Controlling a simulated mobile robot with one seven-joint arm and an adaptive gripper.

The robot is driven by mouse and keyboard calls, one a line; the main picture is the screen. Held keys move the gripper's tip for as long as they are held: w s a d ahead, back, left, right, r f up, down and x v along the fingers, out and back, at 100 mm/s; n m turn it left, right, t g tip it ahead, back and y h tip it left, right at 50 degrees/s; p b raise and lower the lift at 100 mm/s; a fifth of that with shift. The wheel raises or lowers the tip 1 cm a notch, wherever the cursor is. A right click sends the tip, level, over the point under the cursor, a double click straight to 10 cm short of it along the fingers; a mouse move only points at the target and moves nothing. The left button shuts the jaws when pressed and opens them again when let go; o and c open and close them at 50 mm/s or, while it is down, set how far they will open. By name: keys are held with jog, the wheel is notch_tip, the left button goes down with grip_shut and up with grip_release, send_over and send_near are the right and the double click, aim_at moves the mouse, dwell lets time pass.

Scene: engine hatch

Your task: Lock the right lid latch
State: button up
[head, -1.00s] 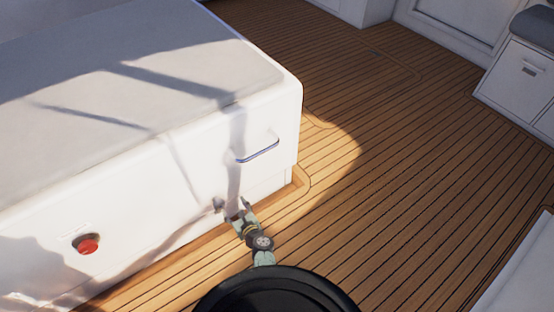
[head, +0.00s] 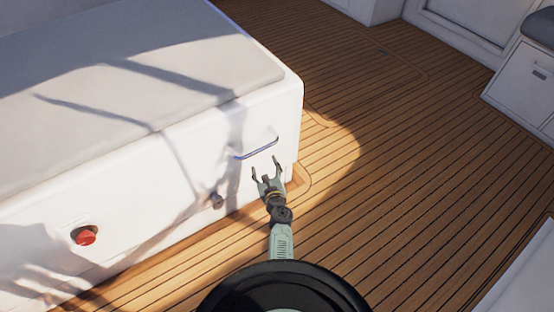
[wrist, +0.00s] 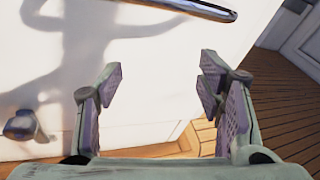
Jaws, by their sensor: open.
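The white engine hatch box (head: 150,195) has a small grey metal knob, apparently the latch (head: 216,201), low on its front face. The knob also shows at the left edge of the wrist view (wrist: 20,125). A bar handle (head: 255,149) is fixed higher up on the right part of the face and crosses the top of the wrist view (wrist: 185,7). My gripper (head: 265,167) is open and empty, just below the handle and up and right of the knob. In the wrist view its fingers (wrist: 158,68) stand wide apart with nothing between them.
A red round switch (head: 84,236) sits on the face farther left. A grey padded top (head: 120,80) covers the box. The teak deck (head: 400,170) to the right is clear. A white cabinet (head: 520,80) stands at the far right.

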jog(key=shift+t+h, duration=0.3)
jog(key=shift+h, duration=0.1)
jog(key=shift+w+d+r, duration=0.4)
jog(key=shift+d+r, duration=0.3)
jog(key=shift+r, duration=0.05)
jog(key=shift+w+d+r, duration=0.4)
jog(key=shift+d+r, duration=0.25)
jog(key=shift+r, duration=0.05)
